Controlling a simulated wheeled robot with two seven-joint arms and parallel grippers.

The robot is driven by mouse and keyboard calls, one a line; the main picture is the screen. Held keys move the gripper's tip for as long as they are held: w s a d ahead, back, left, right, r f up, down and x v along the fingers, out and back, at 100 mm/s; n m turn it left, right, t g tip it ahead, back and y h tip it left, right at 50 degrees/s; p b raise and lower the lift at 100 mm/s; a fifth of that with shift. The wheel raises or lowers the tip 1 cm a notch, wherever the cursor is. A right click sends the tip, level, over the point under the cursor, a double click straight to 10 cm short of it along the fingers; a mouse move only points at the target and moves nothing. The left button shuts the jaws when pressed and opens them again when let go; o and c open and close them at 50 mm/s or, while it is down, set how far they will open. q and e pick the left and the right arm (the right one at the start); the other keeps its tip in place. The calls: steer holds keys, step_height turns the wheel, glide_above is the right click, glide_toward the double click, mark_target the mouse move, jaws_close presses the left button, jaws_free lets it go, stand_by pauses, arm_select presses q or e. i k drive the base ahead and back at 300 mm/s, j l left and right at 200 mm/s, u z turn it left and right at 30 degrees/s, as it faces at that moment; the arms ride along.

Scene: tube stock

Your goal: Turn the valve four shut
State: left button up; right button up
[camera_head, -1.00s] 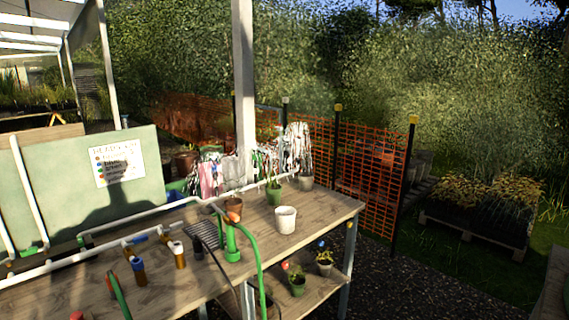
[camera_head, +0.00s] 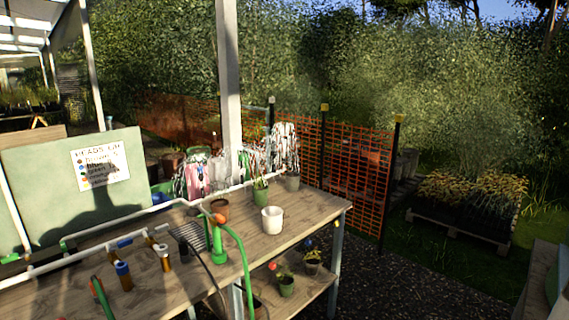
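A white pipe line (camera_head: 100,247) runs along the potting bench (camera_head: 318,208). Small coloured fittings sit on it, one a blue part (camera_head: 124,242). A blue-topped brown piece (camera_head: 123,275) and a white-topped brown piece (camera_head: 163,257) stand at the pipe. I cannot tell which part is valve four, or whether any valve is open or shut. Neither of my grippers is in view.
A sign (camera_head: 102,167) with coloured dots hangs on a green board (camera_head: 55,198); its text is mostly too small to read. A white pot (camera_head: 272,220) and plant pots stand on the bench. Orange mesh fencing (camera_head: 350,165) stands behind. Dark gravel (camera_head: 375,270) is clear right of the bench.

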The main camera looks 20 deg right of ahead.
mark_target(63, 247)
steer(key=i+u, duration=0.35)
steer(key=u, duration=0.15)
steer(key=i+u, duration=0.35)
steer(key=u, duration=0.15)
